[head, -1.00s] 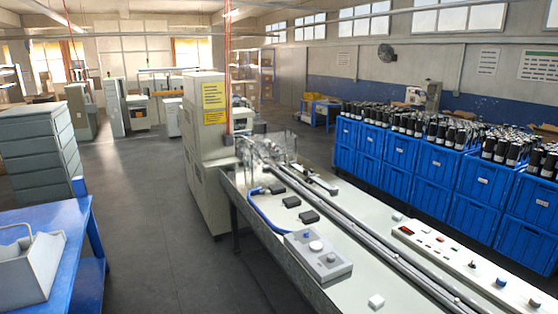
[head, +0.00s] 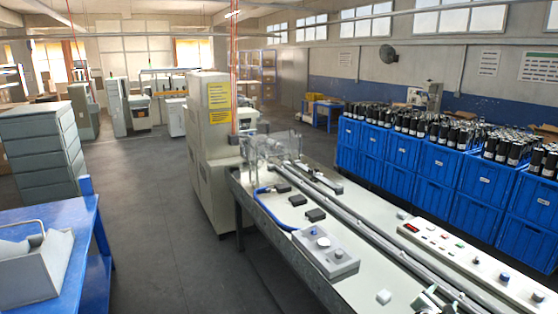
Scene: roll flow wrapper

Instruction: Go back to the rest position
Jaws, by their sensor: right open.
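The tips of my right gripper (head: 438,298) show at the bottom edge of the head view, right of centre, over the flow wrapper's long light worktop (head: 371,269). Its fingers are apart and I see nothing held between them. The rest of that arm is cut off by the frame. My left gripper is out of view.
A grey control box (head: 325,252) with knobs and a white button panel (head: 465,257) sit on the worktop. Blue crates (head: 425,185) stand along the right. A blue table (head: 85,240) with a grey tray (head: 35,272) is at left. Open floor lies between.

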